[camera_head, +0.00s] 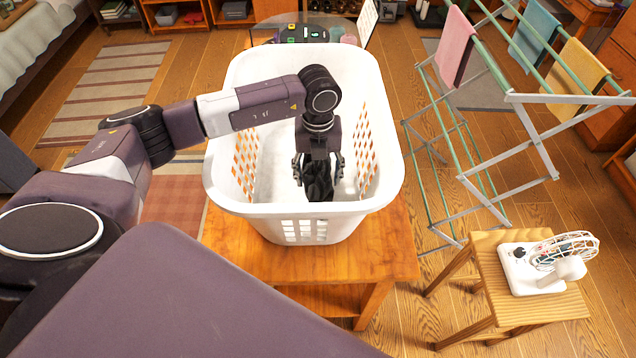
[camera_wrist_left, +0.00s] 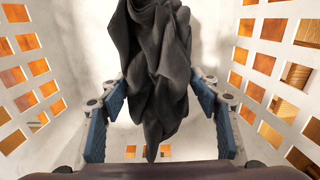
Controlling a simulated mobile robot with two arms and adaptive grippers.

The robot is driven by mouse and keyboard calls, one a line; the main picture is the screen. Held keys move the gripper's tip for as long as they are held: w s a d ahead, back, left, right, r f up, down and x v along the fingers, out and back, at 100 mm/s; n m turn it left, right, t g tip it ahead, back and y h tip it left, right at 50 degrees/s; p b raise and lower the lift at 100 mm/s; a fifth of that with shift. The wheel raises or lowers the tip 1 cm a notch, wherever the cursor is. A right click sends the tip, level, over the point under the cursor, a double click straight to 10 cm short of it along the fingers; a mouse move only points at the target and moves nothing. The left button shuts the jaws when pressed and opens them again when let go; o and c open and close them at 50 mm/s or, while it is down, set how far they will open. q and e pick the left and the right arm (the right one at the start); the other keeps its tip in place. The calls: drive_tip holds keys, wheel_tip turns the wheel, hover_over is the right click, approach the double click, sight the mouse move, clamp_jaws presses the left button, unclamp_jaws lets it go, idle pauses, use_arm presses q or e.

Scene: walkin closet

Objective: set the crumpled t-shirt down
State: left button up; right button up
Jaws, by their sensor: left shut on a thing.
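The crumpled t-shirt (camera_head: 319,182) is black and hangs between the fingers of my left gripper (camera_head: 319,176), inside the white laundry basket (camera_head: 300,207). In the left wrist view the t-shirt (camera_wrist_left: 155,70) fills the middle, bunched in folds. The blue-padded fingers of my left gripper (camera_wrist_left: 160,115) stand on both sides of it. The gripper is shut on the cloth. The basket's perforated walls (camera_wrist_left: 270,65) surround it in that view. Whether the t-shirt touches the basket floor I cannot tell. My right gripper is not in view.
The basket stands on a wooden table (camera_head: 385,245). A drying rack (camera_head: 470,150) with pink, teal and yellow cloths stands to the right. A small stool (camera_head: 500,315) holds a white fan (camera_head: 545,265). A glass table with small items is behind the basket.

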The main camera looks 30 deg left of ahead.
use_arm(q)
wheel_tip(320, 180, down, 4)
drive_tip(key=shift+r+p, duration=0.2)
drive_tip(key=shift+p, duration=0.15)
drive_tip(key=shift+f, duration=0.3)
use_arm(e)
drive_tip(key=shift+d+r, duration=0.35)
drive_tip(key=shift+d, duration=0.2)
use_arm(q)
drive_tip(key=shift+f, duration=0.15)
drive_tip(key=o, duration=1.3)
drive_tip(key=shift+r, duration=0.2)
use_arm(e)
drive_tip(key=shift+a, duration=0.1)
